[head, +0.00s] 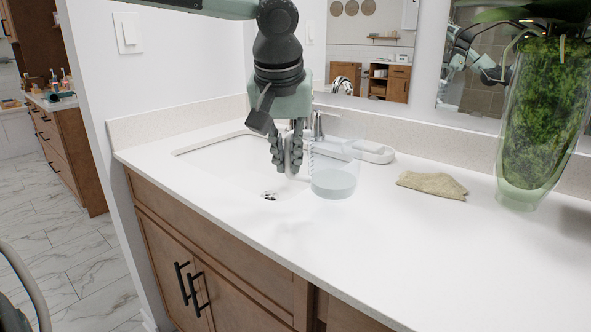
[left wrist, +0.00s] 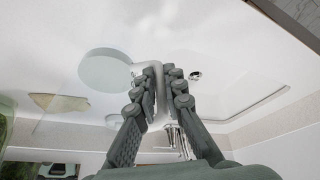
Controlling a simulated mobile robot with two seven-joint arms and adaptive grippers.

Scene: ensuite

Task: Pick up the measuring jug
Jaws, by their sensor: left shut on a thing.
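The clear measuring jug (head: 335,177) is upright at the right side of the sink, with a pale, cloudy lower part. My left gripper (head: 286,158) points down at the jug's left side and is shut on its handle, which the fingers partly hide. In the left wrist view, the fingers (left wrist: 160,82) close around the white handle, and the jug's round base (left wrist: 109,70) shows to their left. I cannot tell whether the jug touches the counter. My right gripper is not in view.
The sink basin (head: 235,166) with its drain lies left of the jug. The faucet (head: 319,124) and a white dish (head: 375,152) are behind it. The front right counter is clear.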

